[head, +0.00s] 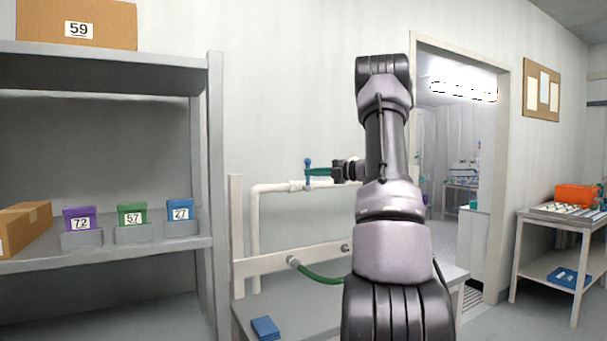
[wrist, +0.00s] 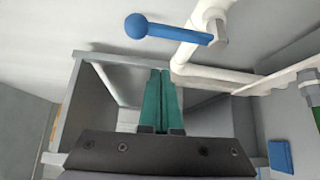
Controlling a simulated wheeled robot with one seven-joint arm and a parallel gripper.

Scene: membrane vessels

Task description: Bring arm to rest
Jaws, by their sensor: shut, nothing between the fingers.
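My arm (head: 385,200) rises in the middle of the head view and bends toward the pipework on the left. My gripper (head: 310,172) points left, with its teal fingers close to the blue valve handle (head: 308,163) in that view. In the wrist view, the fingers (wrist: 160,72) lie side by side, shut and empty. The blue handle (wrist: 170,31) shows beyond and above the fingertips there, with a visible gap between them. The handle sits on a white pipe (head: 255,225), whose right part is hidden behind my arm.
A grey shelf (head: 120,250) at left holds purple (head: 80,216), green (head: 131,213) and blue (head: 179,209) numbered boxes. A green hose (head: 320,278) and a blue pad (head: 265,328) are low at centre. A doorway and a side table (head: 550,222) are at right.

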